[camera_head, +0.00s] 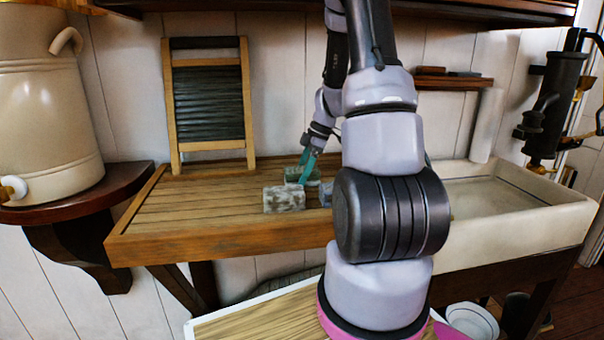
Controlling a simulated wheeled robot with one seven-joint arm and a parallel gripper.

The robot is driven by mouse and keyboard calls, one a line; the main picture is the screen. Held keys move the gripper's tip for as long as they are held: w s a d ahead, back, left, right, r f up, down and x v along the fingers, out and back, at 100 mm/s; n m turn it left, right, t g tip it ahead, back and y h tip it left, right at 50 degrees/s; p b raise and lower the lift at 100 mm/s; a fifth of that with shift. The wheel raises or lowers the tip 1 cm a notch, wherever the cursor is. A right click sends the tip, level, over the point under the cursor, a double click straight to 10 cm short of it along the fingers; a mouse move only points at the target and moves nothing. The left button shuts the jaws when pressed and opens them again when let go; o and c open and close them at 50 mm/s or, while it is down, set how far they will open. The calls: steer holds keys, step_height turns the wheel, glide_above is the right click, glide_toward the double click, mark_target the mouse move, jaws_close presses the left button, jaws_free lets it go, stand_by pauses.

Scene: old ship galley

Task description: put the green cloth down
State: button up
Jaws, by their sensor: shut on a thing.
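My gripper (306,168) has teal fingers and points down over the right part of the wooden draining board (190,215). It is shut on the green cloth (295,174), a small dark green bundle low over the board, partly behind the fingers. I cannot tell whether the cloth touches the board. A mottled grey-green block-like bundle (284,200) lies on the board just in front of the fingers. A bluish piece (326,194) shows to the right, partly hidden by my arm.
A washboard (208,105) leans on the wall behind the board. A pale sink (540,222) adjoins at the right, partly behind my arm. A large cream urn (45,100) stands on a shelf at the left. The board's left half is clear.

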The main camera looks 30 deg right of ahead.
steer(key=o, duration=1.3)
steer(key=shift+f, duration=0.1)
steer(key=v, duration=1)
steer(key=shift+r, duration=0.3)
steer(key=shift+s+a+r+m+t+h, duration=0.35)
steer(key=shift+s+a+r+m+t, duration=0.6)
steer(key=shift+s+a+r+m, duration=2.05)
steer(key=shift+s+a+r+m+t+h, duration=0.4)
steer(key=shift+s+a+r+m+t, duration=0.6)
steer(key=shift+s+a+r+m, duration=1.95)
steer(key=shift+s+a+r+m+t+h, duration=0.35)
steer(key=shift+s+a+r+m+t, duration=0.6)
steer(key=shift+s+a+r+m, duration=2)
steer(key=shift+s+d+f+m, duration=0.25)
steer(key=shift+s+d+m, duration=0.05)
steer(key=shift+d+m, duration=0.15)
